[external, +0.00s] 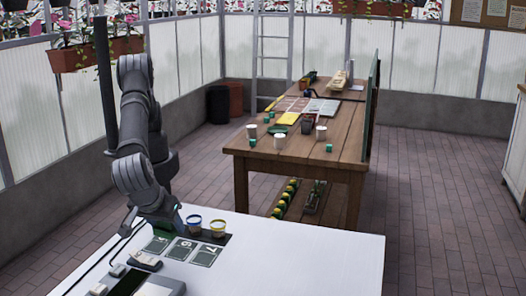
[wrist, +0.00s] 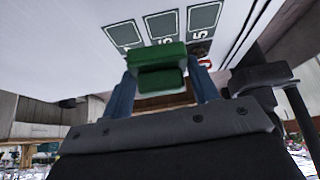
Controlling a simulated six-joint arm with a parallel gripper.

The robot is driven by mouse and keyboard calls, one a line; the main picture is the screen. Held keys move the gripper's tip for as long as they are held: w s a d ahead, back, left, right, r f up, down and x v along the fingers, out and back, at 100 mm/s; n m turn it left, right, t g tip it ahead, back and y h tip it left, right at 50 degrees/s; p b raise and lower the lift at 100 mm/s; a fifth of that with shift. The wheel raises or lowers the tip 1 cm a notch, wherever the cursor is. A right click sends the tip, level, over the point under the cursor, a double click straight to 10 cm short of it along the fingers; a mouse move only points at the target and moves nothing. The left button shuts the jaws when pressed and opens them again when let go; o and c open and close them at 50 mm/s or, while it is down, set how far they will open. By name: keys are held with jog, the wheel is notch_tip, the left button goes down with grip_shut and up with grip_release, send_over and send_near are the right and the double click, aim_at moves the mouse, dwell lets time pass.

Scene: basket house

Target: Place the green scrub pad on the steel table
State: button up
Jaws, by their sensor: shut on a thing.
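The green scrub pad (wrist: 158,57) is between the two blue fingers of my gripper (wrist: 164,82) in the wrist view. The gripper is shut on it. In the external view my gripper (external: 173,221) points down low over the left part of the pale table (external: 320,250), which I take for the steel table. The pad is mostly hidden there by the wrist and fingers. I cannot tell whether the pad touches the tabletop.
Two small pots, one blue-rimmed (external: 194,223) and one yellow-rimmed (external: 218,229), stand just right of my gripper. Dark green cards (external: 182,249) lie in front of it. Devices with cables (external: 145,262) lie at front left. The table's right side is clear.

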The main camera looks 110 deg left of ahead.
jog(key=s+d+n, duration=0.1)
jog(key=s+d, duration=0.2)
jog(key=s, duration=0.5)
send_over(183, 270)
jog(key=d, duration=0.2)
jog(key=shift+g, duration=0.3)
notch_tip(183, 270, down, 6)
jog(key=shift+f, duration=0.1)
jog(key=shift+w+f, duration=0.1)
jog(key=shift+f, duration=1.9)
jog(key=o, duration=1.1)
jog(key=shift+f, duration=0.1)
jog(key=shift+c, duration=0.2)
jog(key=v, duration=0.7)
jog(key=shift+r, duration=0.4)
